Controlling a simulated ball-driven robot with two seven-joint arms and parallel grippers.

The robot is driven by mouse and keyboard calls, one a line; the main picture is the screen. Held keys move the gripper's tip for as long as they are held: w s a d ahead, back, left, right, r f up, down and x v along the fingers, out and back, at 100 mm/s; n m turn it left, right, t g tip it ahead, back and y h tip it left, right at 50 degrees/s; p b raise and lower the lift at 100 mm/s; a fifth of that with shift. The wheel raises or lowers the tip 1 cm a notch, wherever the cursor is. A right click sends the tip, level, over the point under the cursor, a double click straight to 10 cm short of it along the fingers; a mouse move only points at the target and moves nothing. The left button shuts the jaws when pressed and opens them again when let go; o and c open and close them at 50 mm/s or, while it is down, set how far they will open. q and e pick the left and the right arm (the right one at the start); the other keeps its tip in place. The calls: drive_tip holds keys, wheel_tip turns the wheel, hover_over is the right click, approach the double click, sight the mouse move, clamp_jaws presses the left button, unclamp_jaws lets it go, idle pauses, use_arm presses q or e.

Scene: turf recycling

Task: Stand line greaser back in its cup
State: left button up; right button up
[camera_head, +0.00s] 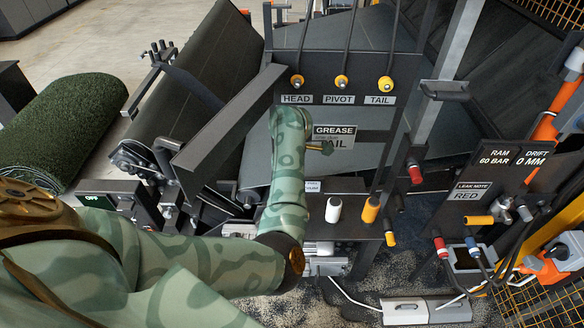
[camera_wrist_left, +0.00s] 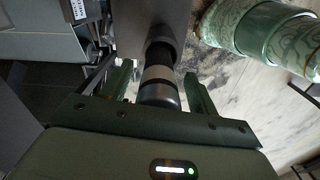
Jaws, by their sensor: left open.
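In the left wrist view a banded cylinder (camera_wrist_left: 158,78), black, cream and steel grey, lies between the two green fingers of my left gripper (camera_wrist_left: 160,80). The fingers are open, with a gap visible on the right side. The cylinder's far end meets a grey block (camera_wrist_left: 150,18); I cannot tell whether it is the line greaser or whether the block is its cup. In the head view my left forearm rises before the grease panel (camera_head: 350,150) and hides the gripper. A small olive-brown piece (camera_head: 327,148) shows beside my wrist. My right gripper is not in view.
A shelf right of my forearm carries a white bottle (camera_head: 333,209) and an orange one (camera_head: 371,209). Yellow fittings hang above HEAD, PIVOT and TAIL labels. A turf roll (camera_head: 75,125) lies at left.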

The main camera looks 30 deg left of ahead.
use_arm(q)
drive_tip(key=r+p, duration=0.3)
drive_tip(key=r, duration=0.1)
drive_tip(key=r+p, duration=0.3)
drive_tip(key=r, duration=0.1)
drive_tip(key=r+p, duration=0.3)
drive_tip(key=r, duration=0.1)
drive_tip(key=shift+d+r, duration=0.3)
drive_tip(key=shift+d, duration=0.05)
drive_tip(key=f+b, duration=0.1)
drive_tip(key=b, duration=0.2)
wheel_tip(320, 180, up, 11)
drive_tip(key=p, duration=0.8)
drive_tip(key=shift+a, duration=0.2)
drive_tip(key=shift+f, duration=0.15)
